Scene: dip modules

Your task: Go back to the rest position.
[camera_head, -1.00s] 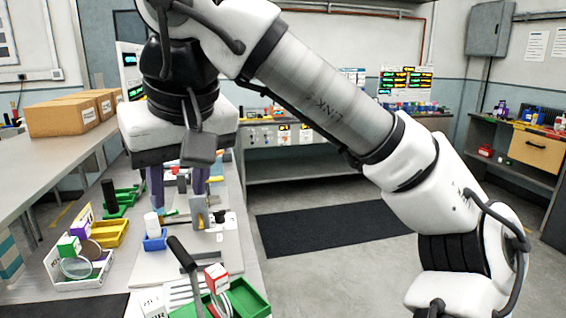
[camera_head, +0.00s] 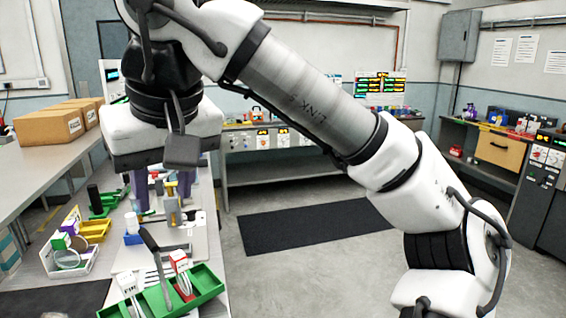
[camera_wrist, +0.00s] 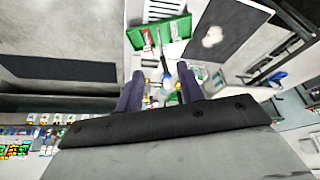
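My gripper (camera_head: 163,187) hangs below the white wrist housing, over the left bench in the head view. Its two purple fingers point down and stand apart. In the wrist view my gripper (camera_wrist: 160,92) also shows both fingers apart, with bench items visible beyond the gap and nothing seen held. My arm reaches across the head view from lower right to upper left, bent high above the bench.
The bench below holds a green tray (camera_head: 208,283), a white bin (camera_head: 50,262), a yellow tray (camera_head: 97,230) and small tools. Cardboard boxes (camera_head: 48,126) stand on the left counter. A dark floor mat (camera_head: 310,222) lies on open floor to the right.

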